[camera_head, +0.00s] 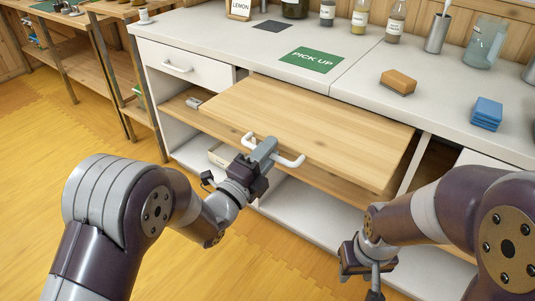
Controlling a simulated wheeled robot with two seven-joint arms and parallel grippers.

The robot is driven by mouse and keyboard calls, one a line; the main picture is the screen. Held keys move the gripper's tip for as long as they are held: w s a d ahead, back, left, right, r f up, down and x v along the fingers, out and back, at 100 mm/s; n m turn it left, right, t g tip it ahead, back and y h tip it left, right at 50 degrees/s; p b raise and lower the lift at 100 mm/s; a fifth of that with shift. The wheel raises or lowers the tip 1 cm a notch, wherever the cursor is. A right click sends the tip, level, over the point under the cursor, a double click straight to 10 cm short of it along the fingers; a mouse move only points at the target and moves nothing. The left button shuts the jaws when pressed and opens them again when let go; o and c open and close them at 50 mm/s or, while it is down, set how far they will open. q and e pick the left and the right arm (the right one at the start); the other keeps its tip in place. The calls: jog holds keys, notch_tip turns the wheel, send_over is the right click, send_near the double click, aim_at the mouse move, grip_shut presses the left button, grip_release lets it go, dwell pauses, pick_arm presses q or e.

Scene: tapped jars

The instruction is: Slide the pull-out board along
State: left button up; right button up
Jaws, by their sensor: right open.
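The pull-out board (300,120) is a light wooden panel that sticks out from under the white counter. A white bar handle (291,161) is fixed on its front edge. My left gripper (265,147) is at the handle, with its fingers over the middle of the bar. The fingers hide that part of the bar, and I cannot tell whether they are closed on it. My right gripper (372,284) is open, low at the bottom of the view, apart from the board, and partly cut off.
On the counter (245,40) are a green PICK UP mat (312,60), a brown sponge block (398,81), blue cloths (487,112), a metal cup (438,33), a glass beaker (484,45) and several bottles. A closed white drawer (182,66) is left of the board. Open shelves lie below.

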aim_at(297, 127)
pick_arm(q)
grip_shut()
jog(key=b+x, duration=0.1)
jog(key=x, duration=0.3)
jog(key=f+b+x, duration=0.1)
jog(key=x, duration=0.2)
jog(key=f+b+x, duration=0.1)
jog(key=b+x, duration=0.1)
jog(key=x, duration=0.2)
jog(key=shift+w+d+f, duration=0.15)
jog(key=shift+w+d, duration=0.25)
jog(key=shift+w, duration=0.05)
jog(key=x, duration=0.4)
jog(key=f+b+x, duration=0.1)
jog(key=x, duration=0.1)
jog(key=shift+w+d, duration=0.1)
jog(key=shift+w, duration=0.1)
jog(key=shift+w+d+r, duration=0.1)
jog(key=shift+w+d, duration=0.3)
jog(key=shift+w, duration=0.1)
pick_arm(e)
jog(key=shift+w+d+f, duration=0.25)
jog(key=shift+w+f, duration=0.05)
jog(key=shift+f, duration=0.6)
jog(key=shift+w+d+f, duration=0.2)
jog(key=shift+w+f, duration=0.15)
jog(key=shift+f, duration=0.5)
jog(key=shift+w+d+f, duration=0.25)
jog(key=shift+w+f, duration=0.05)
jog(key=shift+f, duration=0.6)
